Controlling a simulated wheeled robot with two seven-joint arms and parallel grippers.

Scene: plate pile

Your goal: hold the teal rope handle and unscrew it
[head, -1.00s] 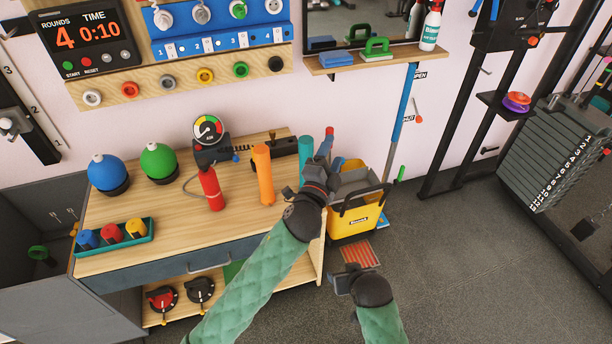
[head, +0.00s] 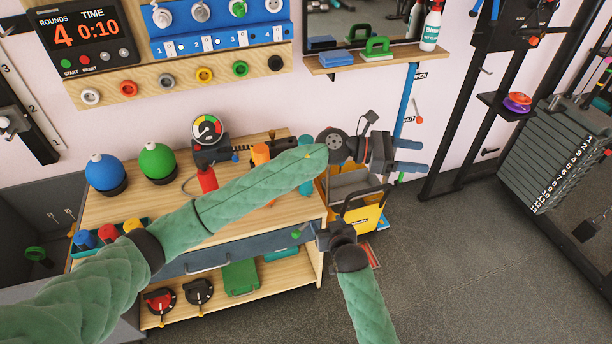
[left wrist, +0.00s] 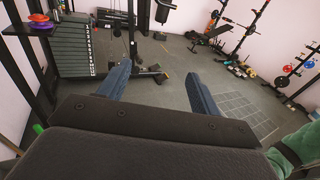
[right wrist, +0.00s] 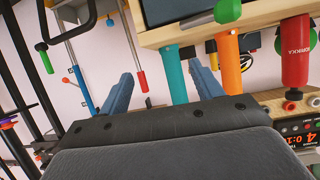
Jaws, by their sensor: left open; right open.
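My left gripper (head: 410,156) is open and empty, right of the bench and above the yellow bucket. The left wrist view shows only distant floor and racks between its fingers.
An orange handle (head: 261,154) and a red bottle-like cylinder (head: 207,179) stand left of the teal handle. The yellow bucket (head: 364,217) is on the floor beside the bench.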

